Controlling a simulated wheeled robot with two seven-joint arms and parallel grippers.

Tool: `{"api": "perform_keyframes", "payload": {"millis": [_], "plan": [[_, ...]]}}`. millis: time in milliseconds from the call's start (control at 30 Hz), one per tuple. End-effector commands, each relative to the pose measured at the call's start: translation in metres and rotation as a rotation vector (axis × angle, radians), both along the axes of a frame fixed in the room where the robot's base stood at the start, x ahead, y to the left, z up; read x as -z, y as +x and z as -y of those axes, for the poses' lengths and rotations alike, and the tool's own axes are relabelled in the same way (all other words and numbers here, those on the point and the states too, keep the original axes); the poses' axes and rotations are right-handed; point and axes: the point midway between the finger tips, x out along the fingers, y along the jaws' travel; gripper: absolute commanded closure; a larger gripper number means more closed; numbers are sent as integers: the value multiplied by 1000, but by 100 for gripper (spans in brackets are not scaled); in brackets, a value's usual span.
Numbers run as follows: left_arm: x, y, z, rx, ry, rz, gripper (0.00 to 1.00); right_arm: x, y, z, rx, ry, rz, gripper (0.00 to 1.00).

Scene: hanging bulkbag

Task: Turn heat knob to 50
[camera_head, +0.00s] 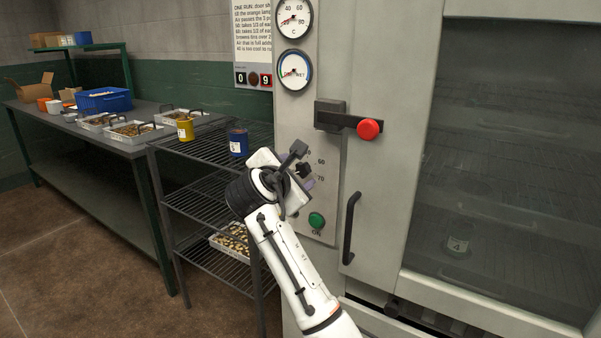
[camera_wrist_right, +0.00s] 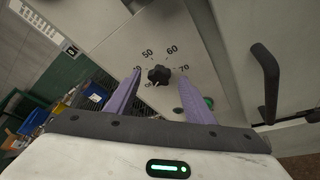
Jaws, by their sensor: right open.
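The heat knob (camera_wrist_right: 159,75) is a small black lobed knob on the grey oven panel. In the wrist view the printed numbers 50, 60 and 70 show around it; I cannot tell which number it points at. In the head view the knob (camera_head: 304,170) is partly hidden by my gripper. My right gripper (camera_wrist_right: 160,77) is open, its two purple fingers either side of the knob in the wrist view, with gaps; I see no contact. It also shows in front of the panel in the head view (camera_head: 306,180). My left gripper is not in view.
A green ON button (camera_head: 317,219) sits below the knob. A red-ended door latch (camera_head: 368,129) and a black door handle (camera_head: 350,228) are to the right. Two dial gauges (camera_head: 294,70) are above. A wire rack (camera_head: 190,165) with a blue tin (camera_head: 238,142) stands left.

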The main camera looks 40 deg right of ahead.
Motion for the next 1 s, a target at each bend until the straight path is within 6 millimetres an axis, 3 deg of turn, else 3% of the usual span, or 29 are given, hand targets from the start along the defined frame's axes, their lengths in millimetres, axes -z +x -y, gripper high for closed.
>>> {"api": "perform_keyframes", "payload": {"millis": [200,500,767,1000], "plan": [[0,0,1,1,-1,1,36,6,13,16,-2,0,0,52],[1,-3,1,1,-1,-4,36,7,14,17,-1,0,0,52],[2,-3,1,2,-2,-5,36,7,14,17,-1,0,0,93],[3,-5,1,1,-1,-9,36,7,14,17,-1,9,17,93]]}}
